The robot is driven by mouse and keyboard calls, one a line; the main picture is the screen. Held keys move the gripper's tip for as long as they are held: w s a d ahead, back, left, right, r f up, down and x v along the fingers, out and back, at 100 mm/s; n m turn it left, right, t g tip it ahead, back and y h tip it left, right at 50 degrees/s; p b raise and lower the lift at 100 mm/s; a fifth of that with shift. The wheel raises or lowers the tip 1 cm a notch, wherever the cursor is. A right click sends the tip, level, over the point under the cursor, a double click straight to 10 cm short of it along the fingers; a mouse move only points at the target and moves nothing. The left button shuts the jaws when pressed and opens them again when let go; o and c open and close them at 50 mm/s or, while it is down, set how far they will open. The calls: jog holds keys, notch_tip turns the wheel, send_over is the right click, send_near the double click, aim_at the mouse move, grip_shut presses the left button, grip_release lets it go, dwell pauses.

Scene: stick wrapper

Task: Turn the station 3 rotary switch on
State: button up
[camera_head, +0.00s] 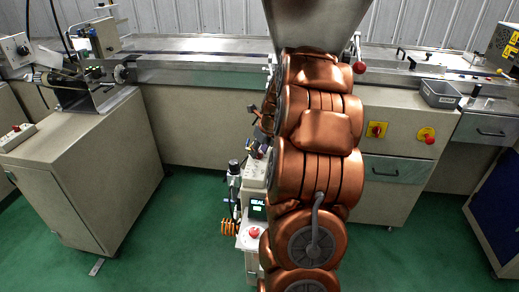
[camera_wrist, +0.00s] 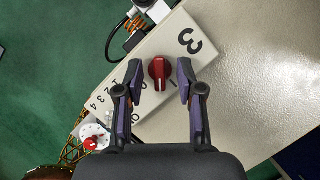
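The station 3 rotary switch (camera_wrist: 159,69) is a red knob with a white pointer line, on a pale box (camera_wrist: 188,55) marked with a large 3. In the wrist view its line points roughly toward the bottom of the picture. My gripper (camera_wrist: 160,72) is open, with one finger on each side of the knob. Gaps show between the knob and both fingers; the depth of the fingertips relative to it is hard to tell. In the head view my arm hides the knob and most of my gripper.
A second red knob on a white dial (camera_wrist: 93,142) sits at lower left in the wrist view, near wiring. In the head view, a long workbench (camera_head: 205,75) runs behind my arm. A cabinet (camera_head: 85,165) stands left. Green floor is open between them.

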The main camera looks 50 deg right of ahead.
grip_shut()
jog(key=shift+n, duration=0.3)
dwell(0.3)
jog(key=n, duration=0.1)
jog(key=n+y+p, duration=0.1)
jog(key=shift+d+r+n, duration=0.15)
jog(key=shift+n, duration=0.15)
jog(key=shift+w+n+y+p, duration=0.1)
jog(key=shift+n+y+p, duration=0.65)
jog(key=shift+n, duration=1.45)
jog(key=shift+g+y, duration=0.25)
jog(key=shift+g, duration=0.05)
grip_release()
